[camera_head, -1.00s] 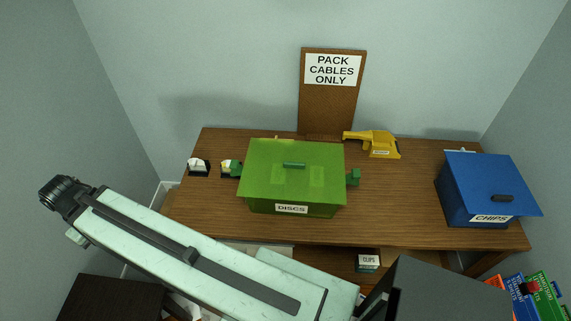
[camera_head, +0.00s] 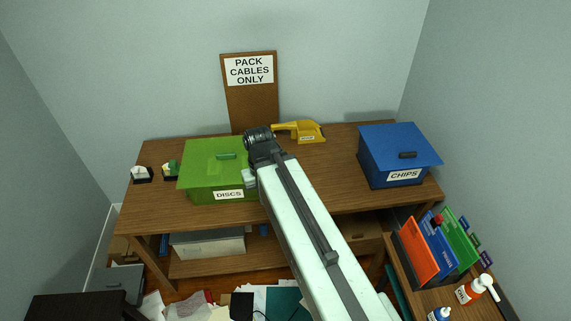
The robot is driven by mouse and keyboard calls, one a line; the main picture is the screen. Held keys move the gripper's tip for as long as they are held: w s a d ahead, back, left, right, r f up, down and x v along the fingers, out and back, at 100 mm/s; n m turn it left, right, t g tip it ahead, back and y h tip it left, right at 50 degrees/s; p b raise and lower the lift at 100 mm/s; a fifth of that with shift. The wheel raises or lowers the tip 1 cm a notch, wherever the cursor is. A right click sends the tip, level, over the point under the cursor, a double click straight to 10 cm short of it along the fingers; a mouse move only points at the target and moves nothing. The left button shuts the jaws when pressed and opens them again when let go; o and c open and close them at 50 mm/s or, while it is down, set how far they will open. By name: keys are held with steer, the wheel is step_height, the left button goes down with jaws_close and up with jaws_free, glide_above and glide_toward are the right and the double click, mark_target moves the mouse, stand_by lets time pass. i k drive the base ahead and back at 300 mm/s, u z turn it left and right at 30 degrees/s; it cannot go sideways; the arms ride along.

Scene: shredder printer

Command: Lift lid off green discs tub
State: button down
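The green discs tub (camera_head: 200,193) stands on the left part of the wooden desk, with a white DISCS label on its front. Its green lid (camera_head: 205,160) is on top, with a small dark green handle (camera_head: 227,156) near its middle. My arm reaches up from the lower right, and its dark end (camera_head: 259,140) is over the right edge of the tub, to the right of the lid handle. My gripper's fingers cannot be made out. The arm hides the tub's right side.
A blue CHIPS tub (camera_head: 393,173) stands at the desk's right end. A yellow tool (camera_head: 303,131) lies behind my arm. Small items (camera_head: 142,174) sit left of the green tub. A corkboard sign (camera_head: 249,95) leans at the back. Coloured folders (camera_head: 441,243) stand at lower right.

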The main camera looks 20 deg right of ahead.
mark_target(206, 162)
steer(key=u, duration=0.4)
steer(key=i, duration=0.95)
steer(key=z, duration=0.35)
steer(key=k, duration=0.5)
steer(key=u, duration=1.3)
steer(key=i, duration=0.8)
steer(key=u, duration=0.45)
